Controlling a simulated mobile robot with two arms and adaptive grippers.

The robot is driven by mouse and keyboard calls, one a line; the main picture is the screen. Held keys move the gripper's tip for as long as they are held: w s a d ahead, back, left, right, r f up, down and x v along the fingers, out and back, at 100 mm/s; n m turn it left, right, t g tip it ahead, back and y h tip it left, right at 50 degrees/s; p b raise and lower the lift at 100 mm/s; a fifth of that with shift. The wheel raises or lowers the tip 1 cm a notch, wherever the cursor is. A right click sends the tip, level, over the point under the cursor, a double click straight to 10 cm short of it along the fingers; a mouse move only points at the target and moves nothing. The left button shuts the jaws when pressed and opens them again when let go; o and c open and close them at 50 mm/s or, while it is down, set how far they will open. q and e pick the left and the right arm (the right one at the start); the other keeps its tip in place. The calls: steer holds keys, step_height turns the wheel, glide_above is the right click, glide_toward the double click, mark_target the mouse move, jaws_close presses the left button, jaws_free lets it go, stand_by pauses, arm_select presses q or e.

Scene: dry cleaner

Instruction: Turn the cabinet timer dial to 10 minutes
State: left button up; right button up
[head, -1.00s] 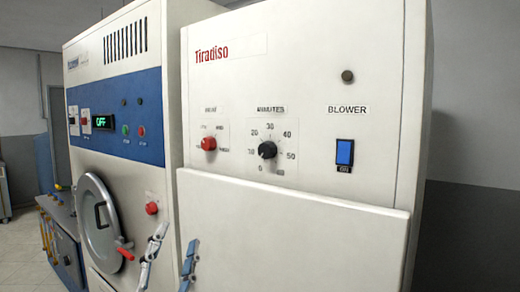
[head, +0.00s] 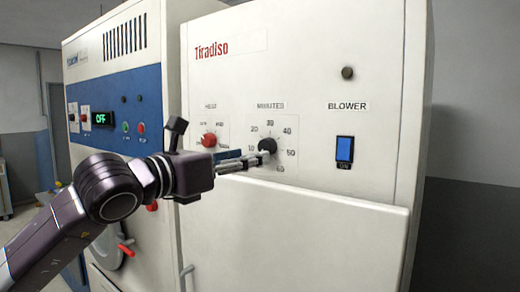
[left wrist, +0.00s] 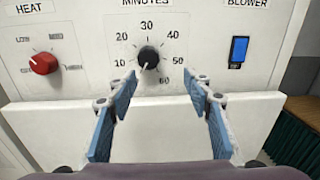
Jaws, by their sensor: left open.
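The black timer dial (head: 267,146) sits under the MINUTES label on the white cabinet (head: 330,60). In the left wrist view the dial (left wrist: 148,57) has a white pointer line aimed to the lower left, below the 10 mark. My left gripper (head: 258,160) reaches in from the left, close to the dial in the head view. In the left wrist view the open left gripper (left wrist: 159,84) has its two blue fingers spread, with the dial showing between and beyond their tips. I cannot tell whether they touch the panel. My right gripper is not in view.
A red HEAT dial (left wrist: 43,63) is left of the timer dial. A blue BLOWER switch (head: 345,149) is to its right. Below the panel a white door (head: 330,235) stands slightly proud. A machine with a blue panel (head: 140,90) is at the left.

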mark_target(264, 148)
arm_select(q)
steer(key=shift+t+y, duration=0.3)
steer(key=shift+y, duration=0.1)
steer(key=w+p, duration=0.1)
steer(key=w, duration=0.1)
steer(key=w+d+p, duration=0.1)
steer(key=w, duration=0.1)
steer(key=w+d+r+p, duration=0.1)
steer(key=w+p, duration=0.1)
steer(key=shift+d, duration=0.2)
steer(key=shift+w+d+f+p, duration=0.1)
steer(key=shift+w+d+p, duration=0.25)
steer(key=shift+w+d, duration=0.15)
